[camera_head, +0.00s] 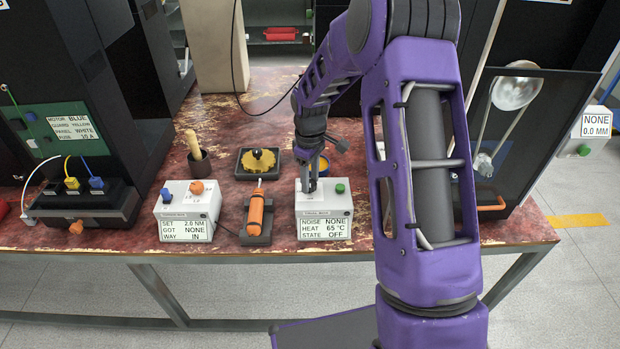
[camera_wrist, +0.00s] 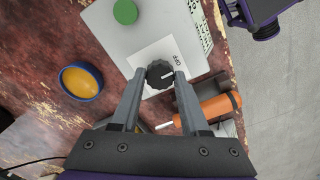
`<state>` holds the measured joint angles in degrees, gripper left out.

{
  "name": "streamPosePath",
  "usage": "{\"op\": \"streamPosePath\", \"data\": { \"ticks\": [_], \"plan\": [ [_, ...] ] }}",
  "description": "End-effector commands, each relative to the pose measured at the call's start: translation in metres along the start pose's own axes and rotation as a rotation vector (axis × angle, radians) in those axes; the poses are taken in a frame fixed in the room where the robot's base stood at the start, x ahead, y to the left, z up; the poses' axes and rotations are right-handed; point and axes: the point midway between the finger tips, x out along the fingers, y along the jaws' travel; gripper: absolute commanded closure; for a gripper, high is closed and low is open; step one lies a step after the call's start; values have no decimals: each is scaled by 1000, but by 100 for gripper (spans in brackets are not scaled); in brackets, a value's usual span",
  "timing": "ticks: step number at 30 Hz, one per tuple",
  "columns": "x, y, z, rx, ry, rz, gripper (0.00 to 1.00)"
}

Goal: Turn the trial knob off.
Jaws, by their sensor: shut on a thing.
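The trial box (camera_head: 325,212) is a white box at the front of the bench, with a label reading NOISE NONE, HEAT 65 °C, STATE OFF. Its dark round knob (camera_wrist: 159,75) shows in the wrist view, with a white mark pointing toward the printed word OFF. My gripper (camera_wrist: 160,82) reaches down over the box with one finger on each side of the knob, shut on it. In the head view my gripper (camera_head: 310,186) hides the knob. A green button (camera_wrist: 125,12) sits on the same box; it also shows in the head view (camera_head: 340,188).
An orange screwdriver (camera_head: 256,208) lies in a dark holder left of the box. Further left is a white torque box (camera_head: 187,212) with blue and orange knobs. A blue-rimmed yellow dish (camera_wrist: 82,82) and a black tray with a yellow part (camera_head: 258,161) stand behind.

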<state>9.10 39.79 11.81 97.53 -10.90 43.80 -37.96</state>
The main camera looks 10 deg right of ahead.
Motion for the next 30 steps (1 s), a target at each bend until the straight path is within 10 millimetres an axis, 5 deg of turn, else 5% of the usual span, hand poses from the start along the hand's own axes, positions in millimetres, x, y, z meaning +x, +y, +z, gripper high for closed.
{"op": "streamPosePath", "data": {
  "ticks": [6,17,30],
  "plan": [
    [0,0,0,0,-1,0,26],
    [-6,0,0,1,1,1,26],
    [-101,1,0,1,3,4,26]
  ]
}}
